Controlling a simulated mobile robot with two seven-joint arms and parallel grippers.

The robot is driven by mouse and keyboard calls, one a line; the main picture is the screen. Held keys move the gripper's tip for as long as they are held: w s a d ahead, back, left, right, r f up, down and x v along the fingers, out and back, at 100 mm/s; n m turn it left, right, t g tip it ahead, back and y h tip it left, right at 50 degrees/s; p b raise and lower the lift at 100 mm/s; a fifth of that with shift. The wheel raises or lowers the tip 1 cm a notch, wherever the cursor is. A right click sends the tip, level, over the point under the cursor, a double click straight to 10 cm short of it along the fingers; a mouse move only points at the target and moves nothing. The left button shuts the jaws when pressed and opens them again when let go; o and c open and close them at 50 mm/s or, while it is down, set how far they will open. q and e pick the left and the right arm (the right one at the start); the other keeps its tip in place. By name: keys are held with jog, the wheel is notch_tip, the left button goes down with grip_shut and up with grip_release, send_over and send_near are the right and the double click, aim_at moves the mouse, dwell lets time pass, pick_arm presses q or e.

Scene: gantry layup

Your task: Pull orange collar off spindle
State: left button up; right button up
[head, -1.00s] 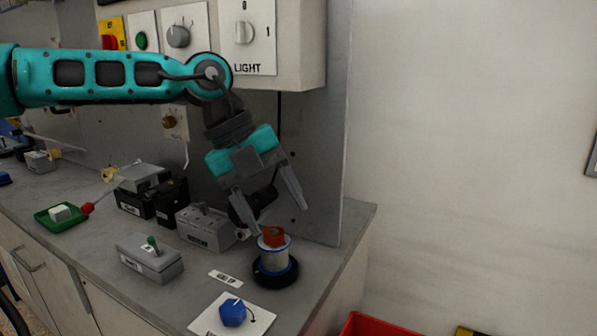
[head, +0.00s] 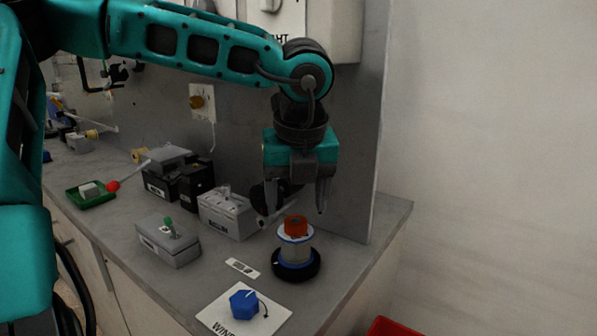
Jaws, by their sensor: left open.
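The orange collar (head: 296,226) sits on top of the spindle, above a pale spool (head: 294,250) with blue rims. The spool stands on a round black base (head: 296,265) near the right end of the counter. My left gripper (head: 296,209) points down just above the collar. Its two fingers are apart, one to each side of the collar's top, and nothing is between them. I cannot tell whether a finger touches the collar. The spindle itself is hidden by the collar and spool. My right gripper is not in view.
A blue knob (head: 243,304) on a white card lies in front of the spool. Grey boxes (head: 168,240) and a green tray (head: 91,195) stand to the left. A grey upright panel (head: 356,150) is behind. A red bin (head: 392,328) shows at the bottom right.

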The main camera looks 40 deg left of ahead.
aim_at(295, 222)
pick_arm(q)
jog(key=shift+x, duration=2.05)
jog(key=shift+r, duration=0.1)
grip_shut()
jog(key=shift+r, duration=1.5)
jog(key=shift+r, duration=0.15)
jog(key=shift+r+p, duration=0.6)
jog(key=shift+r, duration=1)
